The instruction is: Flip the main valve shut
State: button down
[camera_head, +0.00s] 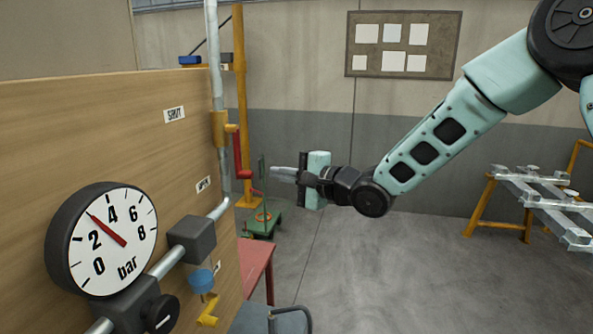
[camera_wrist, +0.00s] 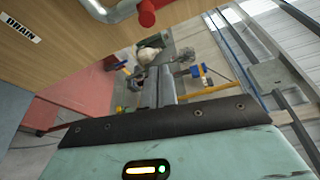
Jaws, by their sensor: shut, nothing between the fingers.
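The main valve has a yellow body (camera_head: 219,130) on a vertical grey pipe at the edge of the wooden panel. Its red lever (camera_head: 241,155) hangs downward, roughly along the pipe. A red lever end (camera_wrist: 147,13) shows at the top of the wrist view. My gripper (camera_head: 279,173) is shut and empty, a little right of the lever's lower part in the picture, with a gap between them. In the wrist view my fingers (camera_wrist: 154,84) are together, pointing away from the camera. A SHUT label (camera_head: 174,114) is on the panel left of the valve.
A gauge (camera_head: 102,240) reads about 3 bar. A DRAIN label (camera_wrist: 22,28) shows.

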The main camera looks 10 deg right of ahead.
aim_at(240, 154)
jog(key=shift+s+a+r+p, duration=0.1)
jog(key=shift+s+a+p, duration=0.15)
jog(key=shift+a+p, duration=0.35)
jog(key=shift+s+a+r+p, duration=0.1)
jog(key=shift+s+a+p, duration=0.25)
jog(key=shift+a, duration=0.4)
jog(key=shift+s+a+r+p, duration=0.1)
jog(key=shift+s+a+p, duration=0.05)
jog(key=shift+a+p, duration=0.5)
jog(key=shift+a, duration=0.1)
jog(key=shift+a, duration=0.1)
